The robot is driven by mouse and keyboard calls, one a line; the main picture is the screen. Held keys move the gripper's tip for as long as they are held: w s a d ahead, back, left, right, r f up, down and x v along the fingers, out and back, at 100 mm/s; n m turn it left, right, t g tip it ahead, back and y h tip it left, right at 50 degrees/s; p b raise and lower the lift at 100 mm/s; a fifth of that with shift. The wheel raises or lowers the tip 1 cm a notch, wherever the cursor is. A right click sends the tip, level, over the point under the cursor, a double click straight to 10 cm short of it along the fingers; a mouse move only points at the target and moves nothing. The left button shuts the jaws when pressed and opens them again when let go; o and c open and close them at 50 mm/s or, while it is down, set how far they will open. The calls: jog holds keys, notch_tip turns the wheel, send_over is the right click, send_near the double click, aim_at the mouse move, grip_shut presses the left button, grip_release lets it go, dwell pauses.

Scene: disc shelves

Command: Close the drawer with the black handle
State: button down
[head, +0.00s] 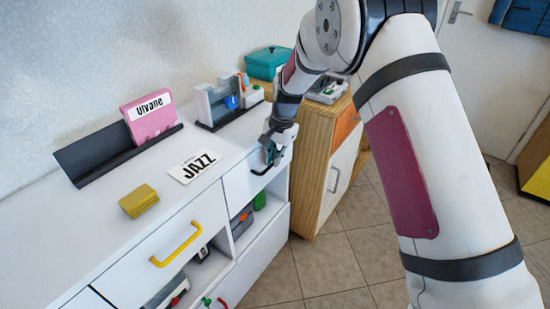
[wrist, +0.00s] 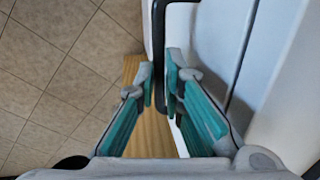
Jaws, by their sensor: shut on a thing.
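The drawer with the black handle (head: 238,186) is at the right end of the white cabinet, just under its top. Its front looks flush or nearly flush with the cabinet in the head view; a dark seam runs beside it in the wrist view. My gripper (head: 271,150) is at this drawer front, shut on the black handle (head: 260,172). In the wrist view the black handle (wrist: 159,40) runs between the teal fingertips of my gripper (wrist: 160,85). My gripper hides part of the handle and of the drawer's right side in the head view.
A drawer with a yellow handle (head: 176,246) is to the left, with open shelf spaces below. A JAZZ card (head: 194,166), a yellow block (head: 138,200) and a black rack (head: 95,155) are on top. A wooden cabinet (head: 315,150) stands to the right. Tiled floor (head: 340,260) is clear in front.

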jog(key=shift+w+a, duration=0.2)
jog(key=shift+a, duration=0.05)
jog(key=c, duration=1.7)
grip_release()
jog(key=shift+r, duration=0.1)
jog(key=r, duration=0.4)
jog(key=s+d+r, duration=0.1)
jog(key=r, duration=0.2)
jog(key=d+r, duration=0.1)
jog(key=r, duration=0.3)
jog(key=shift+s+r, duration=0.2)
jog(key=shift+r, duration=0.1)
